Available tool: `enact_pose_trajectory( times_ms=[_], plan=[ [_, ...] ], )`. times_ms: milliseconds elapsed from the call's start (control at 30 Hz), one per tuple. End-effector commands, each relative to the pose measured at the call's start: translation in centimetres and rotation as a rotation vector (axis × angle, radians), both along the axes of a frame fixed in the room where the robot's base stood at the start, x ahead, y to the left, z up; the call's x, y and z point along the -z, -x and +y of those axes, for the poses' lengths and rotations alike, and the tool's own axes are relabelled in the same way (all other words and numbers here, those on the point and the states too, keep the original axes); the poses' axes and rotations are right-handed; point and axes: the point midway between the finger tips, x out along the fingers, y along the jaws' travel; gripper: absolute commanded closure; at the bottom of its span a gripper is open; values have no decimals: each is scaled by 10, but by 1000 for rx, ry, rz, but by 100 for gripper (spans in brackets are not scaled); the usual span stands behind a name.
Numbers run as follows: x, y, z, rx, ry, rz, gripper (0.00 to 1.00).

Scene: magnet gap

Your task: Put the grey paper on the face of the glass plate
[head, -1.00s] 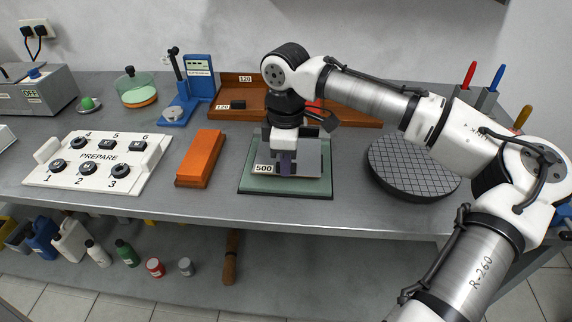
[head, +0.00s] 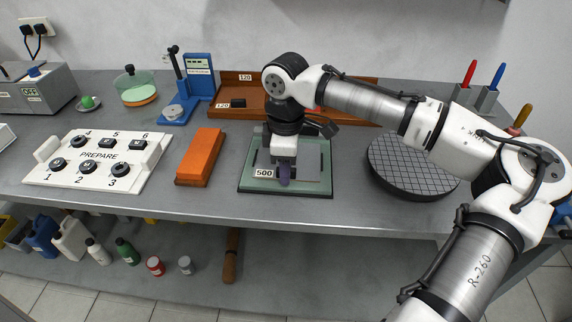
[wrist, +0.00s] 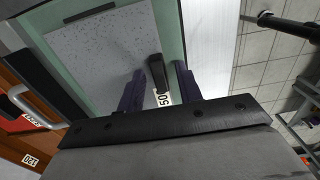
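The grey paper (head: 311,171), tagged 500, lies on the face of the green glass plate (head: 326,160). It also shows in the wrist view (wrist: 100,58), flat and inside the plate's edges, with a black strip along its far end. My gripper (head: 284,178) is low at the paper's front edge. In the wrist view its two purple fingers (wrist: 158,88) stand apart on either side of a black tab (wrist: 157,70) on the paper, with small gaps visible. The gripper's body hides part of the paper in the head view.
An orange block (head: 200,157) lies left of the plate, beside the white PREPARE panel (head: 100,160). A dark round gridded disc (head: 412,165) stands close on the right. A brown tray (head: 240,82) is behind. The table's front edge is close before the plate.

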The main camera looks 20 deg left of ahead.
Motion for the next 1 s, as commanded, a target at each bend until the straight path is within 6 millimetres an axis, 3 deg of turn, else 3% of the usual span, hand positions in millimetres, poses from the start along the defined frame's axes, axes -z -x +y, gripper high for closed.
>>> enact_pose_trajectory(
  times_ms=[167, 600, 800, 1000],
  plan=[
    [-16, 0, 1, 0, -2, -2, 65],
    [-105, 0, 0, 0, -1, -1, 65],
    [-121, 0, 0, -1, -1, -1, 65],
    [-123, 0, 0, 0, 0, 0, 65]
  ],
)
